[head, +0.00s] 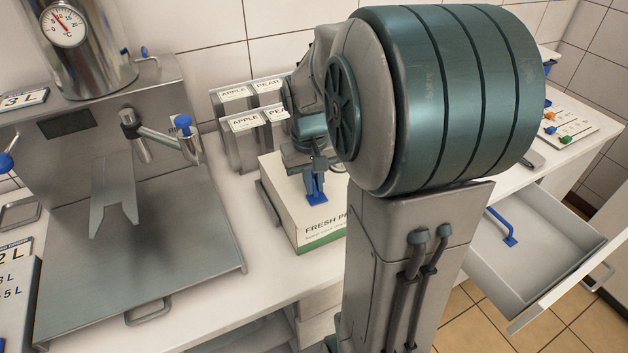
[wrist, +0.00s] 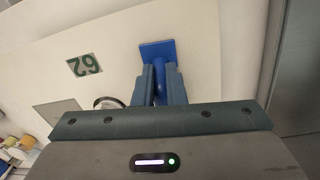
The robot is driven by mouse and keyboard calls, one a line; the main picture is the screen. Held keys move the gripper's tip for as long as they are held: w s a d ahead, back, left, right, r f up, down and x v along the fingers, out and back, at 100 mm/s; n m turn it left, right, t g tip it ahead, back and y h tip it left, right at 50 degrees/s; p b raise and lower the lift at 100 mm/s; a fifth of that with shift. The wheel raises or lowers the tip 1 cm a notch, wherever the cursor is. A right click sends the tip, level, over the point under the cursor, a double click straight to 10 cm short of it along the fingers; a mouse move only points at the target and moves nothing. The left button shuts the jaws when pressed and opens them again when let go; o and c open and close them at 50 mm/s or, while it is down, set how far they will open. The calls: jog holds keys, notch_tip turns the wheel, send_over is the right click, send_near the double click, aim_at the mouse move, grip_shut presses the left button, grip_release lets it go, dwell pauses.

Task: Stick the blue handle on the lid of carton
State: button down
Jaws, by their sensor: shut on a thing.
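The carton (head: 295,227) stands on the white counter, cream with a green band and the words "FRESH P…" on its front; my arm hides its right part. Its lid (wrist: 200,50) fills much of the wrist view. My gripper (head: 313,180) is over the lid, pointing down. In the wrist view my gripper (wrist: 160,85) is shut on the blue handle (wrist: 157,48), whose flat square plate is at the far end. In the head view the handle's plate (head: 317,198) is at the lid's surface; I cannot tell whether it is stuck.
Label holders marked APPLE and PEAR (head: 245,125) stand behind the carton. A metal dispenser with a tray (head: 140,270) is at the left. An open drawer (head: 545,240) with another blue handle (head: 503,228) juts out at the right.

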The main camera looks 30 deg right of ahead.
jog(key=c, duration=1.4)
grip_release()
jog(key=shift+f, duration=0.1)
notch_tip(320, 180, up, 21)
jog(key=p, duration=0.6)
jog(key=shift+a, duration=0.45)
jog(key=shift+f, duration=0.1)
jog(key=s+a+f+n+t, duration=0.2)
jog(key=s+a+f+t, duration=0.2)
jog(key=s+a+f, duration=0.4)
jog(key=s+f, duration=0.2)
jog(key=s, duration=0.2)
jog(key=shift+a+y, duration=0.25)
jog(key=shift+y, duration=0.15)
